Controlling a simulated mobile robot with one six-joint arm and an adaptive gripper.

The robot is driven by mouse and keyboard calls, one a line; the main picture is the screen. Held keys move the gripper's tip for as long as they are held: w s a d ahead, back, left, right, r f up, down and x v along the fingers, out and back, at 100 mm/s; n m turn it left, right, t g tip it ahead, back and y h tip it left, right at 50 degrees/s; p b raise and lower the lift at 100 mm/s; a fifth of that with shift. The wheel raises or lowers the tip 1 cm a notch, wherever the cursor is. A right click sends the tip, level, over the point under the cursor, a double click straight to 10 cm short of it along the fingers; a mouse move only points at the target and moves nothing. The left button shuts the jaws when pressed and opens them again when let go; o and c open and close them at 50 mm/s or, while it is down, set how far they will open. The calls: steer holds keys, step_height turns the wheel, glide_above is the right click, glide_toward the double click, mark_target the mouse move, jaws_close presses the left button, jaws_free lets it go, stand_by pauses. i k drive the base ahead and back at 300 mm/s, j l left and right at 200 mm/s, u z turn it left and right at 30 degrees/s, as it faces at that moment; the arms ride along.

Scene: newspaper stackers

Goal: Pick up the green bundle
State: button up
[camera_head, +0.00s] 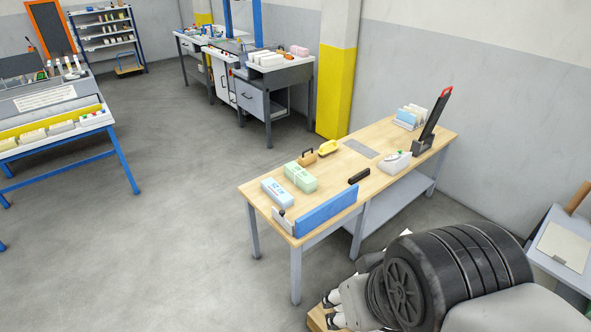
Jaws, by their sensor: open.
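The green bundle (300,177) is a pale green block with a lighter band. My gripper (329,309) shows small at the bottom edge, in front of the bench and well away from the green bundle. It is open, and no bundle shows in it. My arm hides part of it.
A blue and white upright guard (327,210) edges the bench's front left. A black handle-like object (359,176), a brown-handled tool (307,158) and a yellow brush-like object (328,148) lie near the green bundle. The floor left of the bench is clear.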

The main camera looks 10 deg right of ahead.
mark_target(296, 174)
steer(key=i+j+z, duration=0.4)
steer(key=i+j, duration=0.6)
steer(key=i, duration=0.45)
steer(key=i+j+z, duration=0.45)
steer(key=i+j, duration=0.9)
steer(key=j, duration=0.1)
